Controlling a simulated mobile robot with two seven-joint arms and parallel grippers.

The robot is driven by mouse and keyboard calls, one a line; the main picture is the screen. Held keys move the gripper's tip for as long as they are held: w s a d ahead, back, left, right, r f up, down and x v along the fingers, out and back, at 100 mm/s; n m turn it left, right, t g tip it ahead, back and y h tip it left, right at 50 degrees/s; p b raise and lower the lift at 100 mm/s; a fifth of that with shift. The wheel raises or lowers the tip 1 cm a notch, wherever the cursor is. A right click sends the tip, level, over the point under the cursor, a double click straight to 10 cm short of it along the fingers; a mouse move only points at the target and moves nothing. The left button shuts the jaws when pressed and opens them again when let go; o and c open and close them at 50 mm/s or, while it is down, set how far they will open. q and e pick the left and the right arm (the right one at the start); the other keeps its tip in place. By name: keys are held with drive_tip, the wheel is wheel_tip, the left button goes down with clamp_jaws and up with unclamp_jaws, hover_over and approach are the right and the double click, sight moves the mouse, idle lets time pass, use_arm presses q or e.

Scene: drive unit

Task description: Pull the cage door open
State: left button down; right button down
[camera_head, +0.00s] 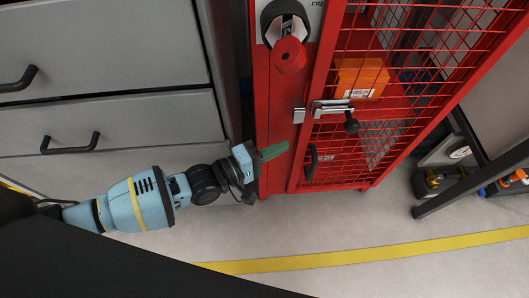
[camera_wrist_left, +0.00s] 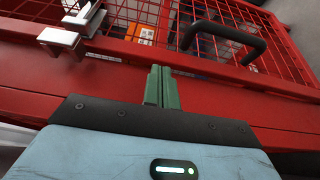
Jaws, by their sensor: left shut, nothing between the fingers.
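The red cage door (camera_head: 420,75) with its wire mesh fills the upper right of the head view and looks closed against its frame. A metal latch (camera_head: 330,108) with a dark knob sits across the door edge; it also shows in the left wrist view (camera_wrist_left: 62,40). The black door handle (camera_head: 311,162) is below the latch, and in the left wrist view it is the dark bar (camera_wrist_left: 225,32) at upper right. My left gripper (camera_head: 286,147) has its green fingers shut and empty, in front of the red frame, left of the handle and apart from it. My right gripper is not in view.
A grey drawer cabinet (camera_head: 110,70) stands left of the cage. An orange box (camera_head: 360,78) is inside the cage. A dark-legged bench (camera_head: 470,185) with tools stands at right. The floor in front, with a yellow line (camera_head: 350,257), is clear.

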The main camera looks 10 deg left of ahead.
sight(299, 137)
use_arm(q)
drive_tip(key=x, duration=0.3)
drive_tip(key=shift+w+d, duration=0.15)
drive_tip(key=shift+w+r+b, duration=0.15)
drive_tip(key=shift+r+b, duration=0.1)
drive_tip(key=shift+b, duration=0.05)
